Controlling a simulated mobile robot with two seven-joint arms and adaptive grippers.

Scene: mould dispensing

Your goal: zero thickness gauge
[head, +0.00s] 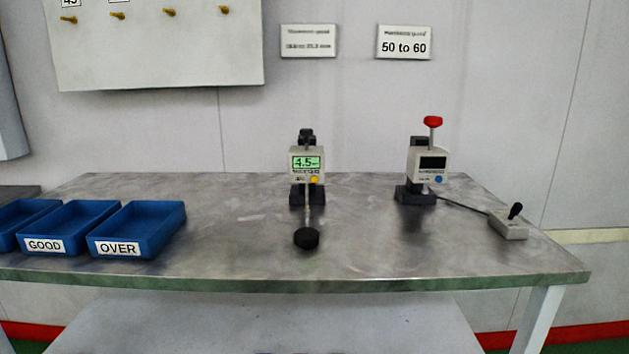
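The thickness gauge (306,170) stands upright near the middle of the metal table. Its green lit display (305,162) reads about 4.5, with small text below that I cannot read clearly. A yellow button (315,180) sits at the lower right of its face. A round black piece (306,238) is in front of it, at the near end of a thin pale rod or lever. Neither of my grippers shows in the head view.
A second gauge (428,165) with a red knob and dark display stands to the right, cabled to a small switch box (508,225). Blue bins (150,230) labelled GOOD and OVER stand at the left. The metal table (230,225) is clear between bins and gauge.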

